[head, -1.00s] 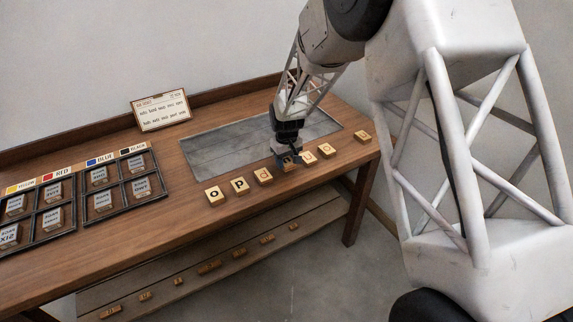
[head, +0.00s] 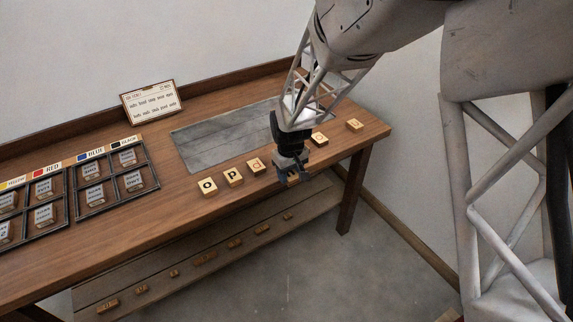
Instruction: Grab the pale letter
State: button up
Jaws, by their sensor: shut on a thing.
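My gripper (head: 291,175) is shut on a small light-wood letter block (head: 293,179) near the table's front edge. The jaws cover most of this block, and its letter cannot be read. To its left, in a row on the table, are the "o" block (head: 208,187) and "p" block (head: 233,177) with dark letters. The "d" block (head: 256,166) beside them has a fainter, brownish letter. To the right are a block with a faint letter (head: 319,139) and an end block (head: 354,124). Part of the row is hidden behind my wrist.
A grey slab (head: 215,145) is set in the table (head: 180,220) behind the row. A printed card (head: 152,101) stands at the back. Black-framed trays (head: 112,180) with labelled tiles are at left. A lower shelf (head: 150,275) holds several blocks.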

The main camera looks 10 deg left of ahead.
jog(key=shift+s+d+r, duration=0.1)
jog(key=shift+s+d, duration=0.15)
jog(key=shift+s, duration=0.25)
jog(key=shift+s+d+r, duration=0.1)
jog(key=shift+s+d, duration=0.15)
jog(key=shift+s, duration=0.2)
jog(key=shift+f, duration=0.1)
